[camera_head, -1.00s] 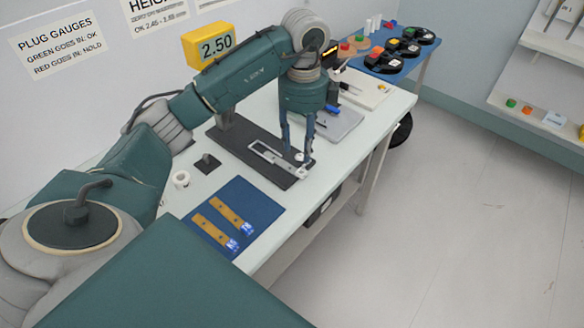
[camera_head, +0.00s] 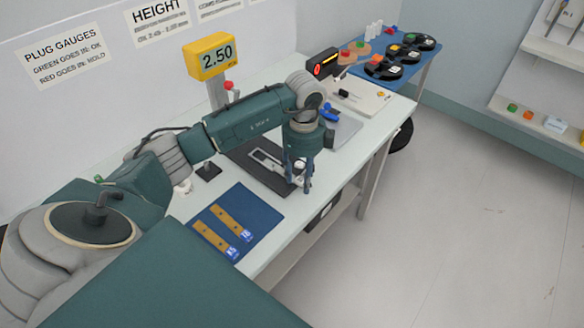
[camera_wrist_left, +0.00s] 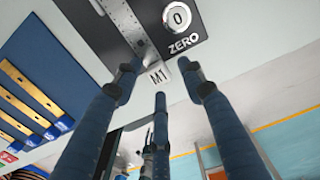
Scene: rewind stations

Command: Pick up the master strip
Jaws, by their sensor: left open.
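A grey metal strip (camera_head: 266,160) lies on the dark base of the height gauge in the head view. In the left wrist view the metal strip (camera_wrist_left: 124,24) runs towards a white tag (camera_wrist_left: 157,77) marked M1. My left gripper (camera_head: 299,188) points down at the near end of the strip, beside the base's front edge. In the left wrist view its fingers (camera_wrist_left: 160,82) are spread on either side of the M1 tag, open and holding nothing. Whether they touch the tag cannot be told. The fingers partly hide the strip's near end. My right gripper is not in view.
A ZERO button (camera_wrist_left: 177,16) sits close beside the strip. The gauge's yellow display (camera_head: 211,56) reads 2.50. A blue mat (camera_head: 262,211) holds two brass strips (camera_head: 222,226) with blue tags. A grey plate (camera_head: 345,130) lies beyond the gripper.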

